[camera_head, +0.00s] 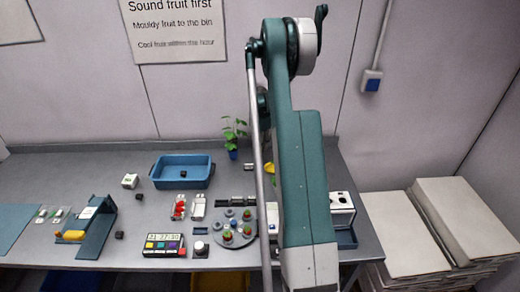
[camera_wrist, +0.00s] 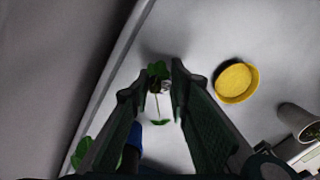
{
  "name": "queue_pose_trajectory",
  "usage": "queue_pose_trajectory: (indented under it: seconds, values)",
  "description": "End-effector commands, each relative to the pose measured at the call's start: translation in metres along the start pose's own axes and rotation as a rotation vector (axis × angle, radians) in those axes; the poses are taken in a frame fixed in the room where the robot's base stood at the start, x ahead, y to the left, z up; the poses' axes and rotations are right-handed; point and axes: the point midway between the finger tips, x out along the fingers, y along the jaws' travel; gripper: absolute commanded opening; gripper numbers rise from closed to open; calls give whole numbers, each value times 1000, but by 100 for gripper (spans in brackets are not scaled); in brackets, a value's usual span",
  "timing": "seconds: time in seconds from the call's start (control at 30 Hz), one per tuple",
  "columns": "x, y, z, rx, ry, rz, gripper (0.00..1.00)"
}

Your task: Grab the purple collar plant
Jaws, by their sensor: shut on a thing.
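In the wrist view my gripper (camera_wrist: 160,80) points down over the grey bench, its two dark fingers around a small green plant (camera_wrist: 158,70). Its leaves and a dark base show between the fingertips, and a thin pale stem with another leaf runs back towards the camera. I cannot make out a purple collar on it. In the head view my arm hides the gripper and this plant.
A taller plant in a blue pot (camera_head: 232,154) stands at the bench back; its pot and leaves show beside the left finger. A yellow round dish (camera_wrist: 237,82) lies right of the fingers. A blue tub (camera_head: 181,172) and a round grey rack (camera_head: 236,240) are on the bench.

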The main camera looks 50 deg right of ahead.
Motion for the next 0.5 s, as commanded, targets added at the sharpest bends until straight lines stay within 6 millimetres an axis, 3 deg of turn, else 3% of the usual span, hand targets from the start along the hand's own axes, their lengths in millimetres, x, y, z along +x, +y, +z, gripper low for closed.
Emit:
queue_pose_trajectory:
  seconds: [0.5]
  values:
    - [-70, 0, 0, 0, 0, 0, 10]
